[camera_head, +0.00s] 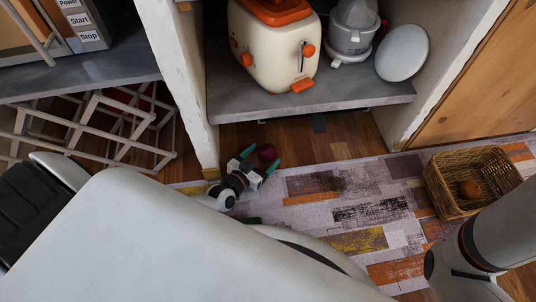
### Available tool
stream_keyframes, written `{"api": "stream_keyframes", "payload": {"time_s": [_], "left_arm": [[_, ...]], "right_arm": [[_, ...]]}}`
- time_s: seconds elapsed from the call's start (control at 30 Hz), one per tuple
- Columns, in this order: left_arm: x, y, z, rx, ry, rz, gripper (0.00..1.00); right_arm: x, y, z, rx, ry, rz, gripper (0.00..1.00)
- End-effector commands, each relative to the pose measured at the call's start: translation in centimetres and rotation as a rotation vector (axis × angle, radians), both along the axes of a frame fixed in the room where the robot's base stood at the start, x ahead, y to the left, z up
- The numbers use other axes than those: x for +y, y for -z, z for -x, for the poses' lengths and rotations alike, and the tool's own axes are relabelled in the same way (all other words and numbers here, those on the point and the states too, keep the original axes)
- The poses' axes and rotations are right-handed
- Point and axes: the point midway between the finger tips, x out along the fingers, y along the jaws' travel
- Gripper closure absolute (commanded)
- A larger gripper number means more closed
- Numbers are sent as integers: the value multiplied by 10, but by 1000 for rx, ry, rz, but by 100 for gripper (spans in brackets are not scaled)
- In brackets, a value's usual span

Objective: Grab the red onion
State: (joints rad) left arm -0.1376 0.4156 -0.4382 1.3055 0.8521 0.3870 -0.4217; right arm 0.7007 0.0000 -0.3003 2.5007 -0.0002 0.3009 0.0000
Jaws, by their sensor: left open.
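The red onion (267,152) is a small dark red ball low on the floor, just beyond the edge of the rug and in front of the shelf. My left gripper (260,160) is open, with its green-tipped fingers apart and pointing at the onion. The onion shows at the mouth of the fingers, toward their far side; I cannot tell whether they touch it. My right arm (470,255) shows at the lower right, but its gripper is out of view.
A grey shelf (330,97) with a cream toaster (270,45) overhangs the onion's area.

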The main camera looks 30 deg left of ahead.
Motion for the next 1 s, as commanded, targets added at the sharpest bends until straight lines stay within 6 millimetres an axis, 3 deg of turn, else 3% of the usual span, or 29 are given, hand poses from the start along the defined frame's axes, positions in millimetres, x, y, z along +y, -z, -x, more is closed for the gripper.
{"api": "stream_keyframes", "payload": {"time_s": [0.33,0.7,1.0], "left_arm": [[-7,14,-40,-3,-1,3,20],[-9,12,-49,1,0,1,20],[-9,13,-49,1,0,1,69]], "right_arm": [[0,41,0,0,0,1,20],[0,43,0,1,1,1,20],[0,43,0,1,1,1,20]]}}
